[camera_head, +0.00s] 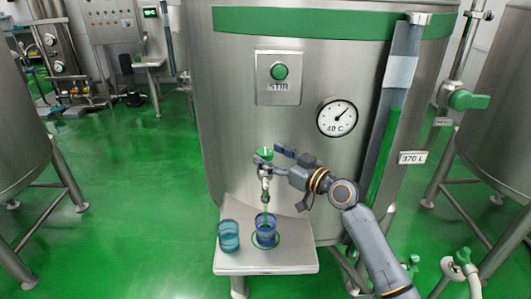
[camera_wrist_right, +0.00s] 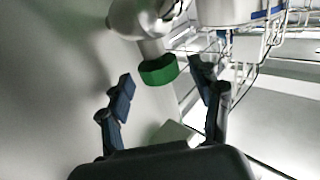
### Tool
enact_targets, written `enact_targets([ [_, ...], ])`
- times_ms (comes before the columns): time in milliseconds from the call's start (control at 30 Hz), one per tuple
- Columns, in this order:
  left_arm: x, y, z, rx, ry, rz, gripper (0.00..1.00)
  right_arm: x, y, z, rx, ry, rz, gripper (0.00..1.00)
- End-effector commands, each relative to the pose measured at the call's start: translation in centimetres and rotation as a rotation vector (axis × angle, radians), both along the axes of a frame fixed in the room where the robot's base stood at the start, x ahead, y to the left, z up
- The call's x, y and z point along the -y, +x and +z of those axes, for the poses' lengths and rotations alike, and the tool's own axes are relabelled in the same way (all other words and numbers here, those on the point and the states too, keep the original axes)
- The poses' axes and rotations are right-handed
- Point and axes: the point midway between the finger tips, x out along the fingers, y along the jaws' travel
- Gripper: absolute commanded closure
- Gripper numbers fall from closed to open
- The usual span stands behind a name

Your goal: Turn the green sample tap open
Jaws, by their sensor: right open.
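The sample tap (camera_head: 265,180) sticks out low on the front of the big steel tank, with its green handle (camera_head: 265,152) on top. My right gripper (camera_head: 275,160) comes in from the right and is at the handle. In the right wrist view the gripper (camera_wrist_right: 165,90) is open, and the green handle (camera_wrist_right: 158,70) shows just ahead of and between its fingertips, with gaps on both sides. A blue cup (camera_head: 266,229) stands under the spout. A thin greenish line runs from the spout to this cup; I cannot tell whether it is liquid. My left gripper is not in view.
A teal cup (camera_head: 228,236) stands left of the blue cup on the steel shelf (camera_head: 290,262). Above are a green STIR button (camera_head: 279,71) and a temperature dial (camera_head: 337,116). A green-handled valve (camera_head: 468,99) is at the right. Green floor is free at the left.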

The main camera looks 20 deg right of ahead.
Motion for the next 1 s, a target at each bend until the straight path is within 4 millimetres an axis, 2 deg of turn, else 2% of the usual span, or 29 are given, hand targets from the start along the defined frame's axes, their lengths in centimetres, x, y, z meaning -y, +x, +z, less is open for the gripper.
enact_targets([
  [200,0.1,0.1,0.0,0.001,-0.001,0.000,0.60,2.5,-4.3,-0.2,-0.002,-0.004,0.000,0.35],
  [400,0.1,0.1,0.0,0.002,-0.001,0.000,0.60,4.1,-7.2,-0.1,-0.003,-0.001,0.000,0.35],
  [600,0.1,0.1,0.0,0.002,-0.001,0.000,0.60,4.7,-8.3,0.0,0.000,0.000,0.001,0.35],
  [1000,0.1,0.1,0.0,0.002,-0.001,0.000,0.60,4.7,-8.3,0.0,0.001,0.000,0.001,0.35],
])
